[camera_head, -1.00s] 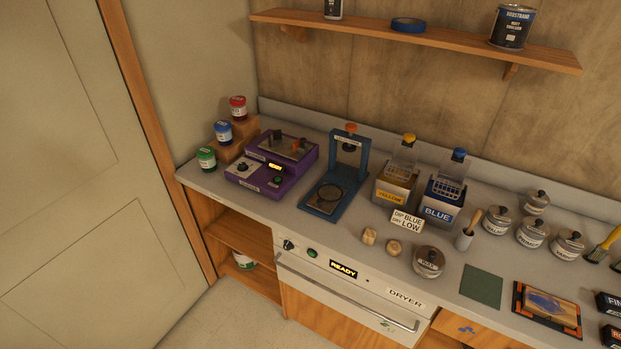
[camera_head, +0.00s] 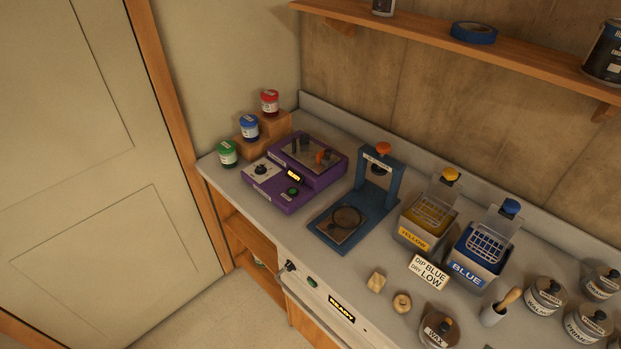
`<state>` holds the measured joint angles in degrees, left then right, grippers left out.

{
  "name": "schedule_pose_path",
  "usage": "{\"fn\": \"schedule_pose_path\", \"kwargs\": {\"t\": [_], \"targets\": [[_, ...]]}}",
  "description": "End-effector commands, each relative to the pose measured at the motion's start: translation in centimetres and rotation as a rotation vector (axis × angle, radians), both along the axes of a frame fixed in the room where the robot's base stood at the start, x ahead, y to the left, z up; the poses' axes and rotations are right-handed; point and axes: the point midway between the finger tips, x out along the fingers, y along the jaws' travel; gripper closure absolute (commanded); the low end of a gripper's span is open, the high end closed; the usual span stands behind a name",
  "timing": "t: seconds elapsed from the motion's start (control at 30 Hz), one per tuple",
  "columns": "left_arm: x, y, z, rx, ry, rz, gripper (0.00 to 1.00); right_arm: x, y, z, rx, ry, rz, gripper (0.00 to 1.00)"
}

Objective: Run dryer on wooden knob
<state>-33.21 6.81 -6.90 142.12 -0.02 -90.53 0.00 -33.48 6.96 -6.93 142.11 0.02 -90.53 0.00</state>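Two small pale wooden knobs lie on the counter near its front edge: one wooden knob (camera_head: 376,282) at left and a rounder one (camera_head: 402,303) to its right. The dryer (camera_head: 318,300) is built into the counter front below them. Its dark dial (camera_head: 290,266), green button (camera_head: 312,282) and lit READY display (camera_head: 341,308) show; the rest of its front is cut off below. A sign (camera_head: 429,271) behind the knobs reads "DIP BLUE, DRY LOW". Neither of my grippers is in view.
Yellow (camera_head: 414,239) and blue (camera_head: 468,270) dip tanks with baskets stand behind the sign. A blue press (camera_head: 328,236) and a purple machine (camera_head: 273,193) stand to the left. A wax jar (camera_head: 437,331) and a brush pot (camera_head: 493,315) are at right. Floor is free at left.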

Motion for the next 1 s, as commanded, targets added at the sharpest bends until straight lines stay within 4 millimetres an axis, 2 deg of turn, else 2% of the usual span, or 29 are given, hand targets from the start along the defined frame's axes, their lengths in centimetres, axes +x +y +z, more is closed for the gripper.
{"fn": "schedule_pose_path", "kwargs": {"t": [0.07,0.57,1.0], "targets": [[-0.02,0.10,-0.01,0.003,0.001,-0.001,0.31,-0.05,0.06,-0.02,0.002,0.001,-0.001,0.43],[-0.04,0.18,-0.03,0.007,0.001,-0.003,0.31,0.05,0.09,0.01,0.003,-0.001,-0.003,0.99],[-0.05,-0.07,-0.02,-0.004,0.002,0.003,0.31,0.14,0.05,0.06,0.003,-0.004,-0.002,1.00]]}}
